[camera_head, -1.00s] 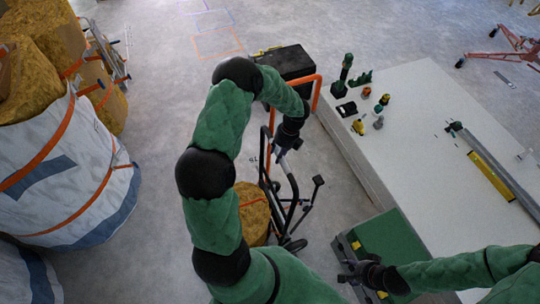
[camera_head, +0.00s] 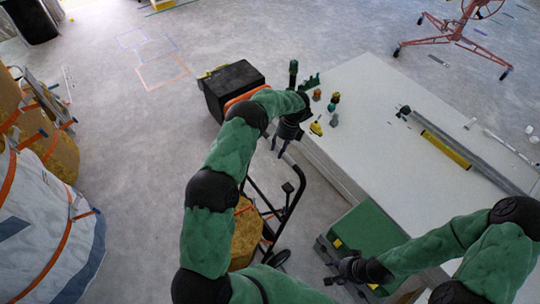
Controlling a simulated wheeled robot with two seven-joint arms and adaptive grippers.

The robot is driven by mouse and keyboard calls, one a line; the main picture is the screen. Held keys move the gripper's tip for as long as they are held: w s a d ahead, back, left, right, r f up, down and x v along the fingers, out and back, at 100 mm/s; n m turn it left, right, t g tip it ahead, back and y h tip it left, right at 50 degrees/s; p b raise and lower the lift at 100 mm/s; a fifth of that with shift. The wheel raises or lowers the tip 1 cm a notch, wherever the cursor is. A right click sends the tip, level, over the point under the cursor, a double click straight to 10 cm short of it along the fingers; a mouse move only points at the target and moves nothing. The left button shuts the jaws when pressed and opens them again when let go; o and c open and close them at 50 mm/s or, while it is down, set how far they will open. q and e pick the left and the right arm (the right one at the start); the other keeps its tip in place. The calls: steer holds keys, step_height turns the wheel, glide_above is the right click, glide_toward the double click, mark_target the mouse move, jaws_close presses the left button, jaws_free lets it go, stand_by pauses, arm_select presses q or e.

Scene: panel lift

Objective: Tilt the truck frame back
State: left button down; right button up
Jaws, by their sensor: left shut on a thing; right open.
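The truck frame (camera_head: 296,205) is a black tubular hand truck standing on the floor in the middle of the head view, left of the white table. Its lower part and one wheel (camera_head: 280,258) show; my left arm covers much of its left side. My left gripper (camera_head: 281,148) is at the upper end of the frame, shut on it. The exact contact is small and dark. A yellow-brown bundle (camera_head: 245,235) sits at the truck, partly behind my arm. My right gripper (camera_head: 334,274) is open and empty, beside the green case at the lower right.
The white table (camera_head: 385,140) carries small tools and a long grey rail with a yellow level (camera_head: 445,148). A green case (camera_head: 365,235) stands against its near side. A black box (camera_head: 230,88) lies behind the truck. Large white sacks (camera_head: 45,235) stand left; floor between is clear.

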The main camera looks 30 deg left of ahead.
arm_select(q)
steer(key=w+d+f+b, duration=0.1)
steer(key=w+d+b, duration=0.2)
steer(key=w, duration=0.4)
steer(key=shift+w+d+f+b, duration=0.2)
steer(key=shift+w+b, duration=0.1)
steer(key=shift+b, duration=0.45)
arm_select(e)
step_height(320, 180, down, 5)
steer(key=shift+w+a+f, duration=0.1)
arm_select(q)
steer(key=shift+r, duration=0.1)
arm_select(e)
steer(key=shift+c, duration=0.2)
